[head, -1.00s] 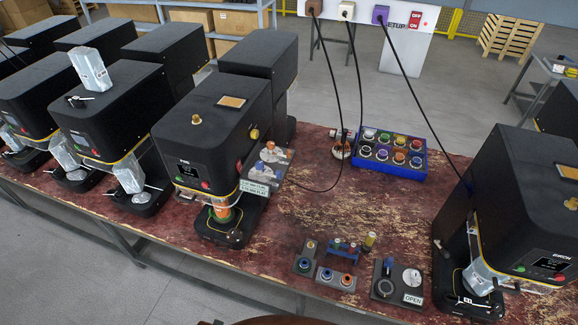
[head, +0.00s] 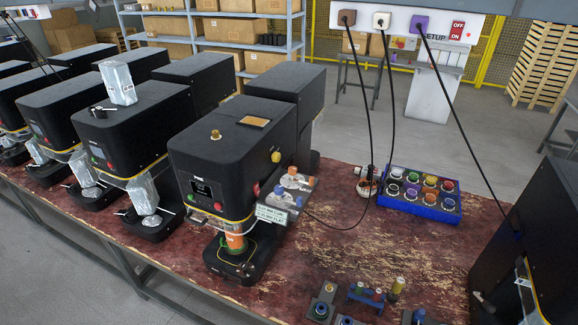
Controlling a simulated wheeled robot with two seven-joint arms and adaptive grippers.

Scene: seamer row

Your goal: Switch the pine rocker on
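A black seamer (head: 222,160) stands at the middle of the red worn bench; a marking on its front is too small to read surely. A small red part (head: 256,190), possibly a rocker, sits low on its right side, below a yellow knob (head: 276,157). Whether it is on or off cannot be told. The front has a lit dark display (head: 201,189), a red button (head: 217,206) and a green one. An orange can (head: 235,242) stands under its head. A small panel of levers (head: 293,183) is beside it. Neither gripper is in view.
Other black seamers (head: 128,120) line the left. Another black machine (head: 530,230) is at the right edge. A blue tray (head: 420,202) of coloured round parts stands on the bench (head: 400,260).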

